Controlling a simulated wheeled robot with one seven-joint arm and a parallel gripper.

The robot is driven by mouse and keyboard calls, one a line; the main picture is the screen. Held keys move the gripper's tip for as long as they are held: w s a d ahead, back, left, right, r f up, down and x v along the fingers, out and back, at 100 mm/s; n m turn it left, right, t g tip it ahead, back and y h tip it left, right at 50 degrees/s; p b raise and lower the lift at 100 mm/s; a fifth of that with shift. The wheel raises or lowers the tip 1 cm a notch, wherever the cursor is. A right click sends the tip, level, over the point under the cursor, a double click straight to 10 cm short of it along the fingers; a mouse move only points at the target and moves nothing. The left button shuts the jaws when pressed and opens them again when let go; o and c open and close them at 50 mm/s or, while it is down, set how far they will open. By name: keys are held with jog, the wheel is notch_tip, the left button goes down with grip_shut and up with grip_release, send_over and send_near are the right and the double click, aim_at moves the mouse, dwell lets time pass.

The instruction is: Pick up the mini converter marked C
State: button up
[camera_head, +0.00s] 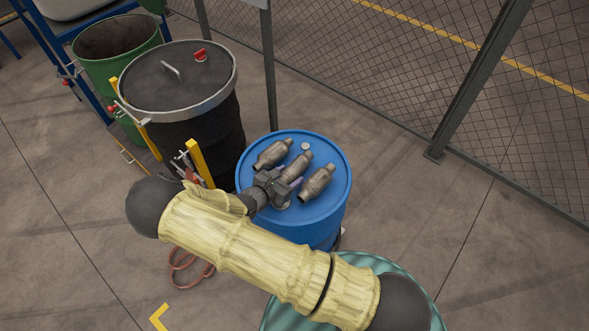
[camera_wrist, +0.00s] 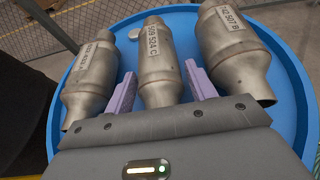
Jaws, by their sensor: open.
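Three grey metal mini converters lie side by side on the blue drum. The middle converter (camera_wrist: 160,62) carries a white label that reads as ending in C; it also shows in the head view (camera_head: 298,167). The right converter (camera_wrist: 236,45) has a label ending in B. The left converter (camera_wrist: 88,85) has a label whose last letter I cannot read surely. My gripper (camera_wrist: 160,70) is open, with one purple finger on each side of the middle converter's body. I cannot tell whether the fingers touch it. The gripper also shows over the drum's near side in the head view (camera_head: 283,184).
The blue drum (camera_head: 330,217) has a raised rim, and a small round cap (camera_head: 305,146) sits on its top. A black lidded drum (camera_head: 190,125) stands close at left, with yellow posts (camera_head: 200,163) beside it. A mesh fence (camera_head: 400,60) runs behind.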

jog(key=shift+s, duration=0.1)
jog(key=shift+c, duration=0.3)
jog(key=shift+a, duration=0.1)
jog(key=c, duration=0.9)
jog(key=shift+c, duration=0.2)
jog(key=shift+r, duration=0.2)
notch_tip(320, 180, up, 10)
jog(key=shift+f+p, duration=0.15)
jog(key=shift+p, duration=0.25)
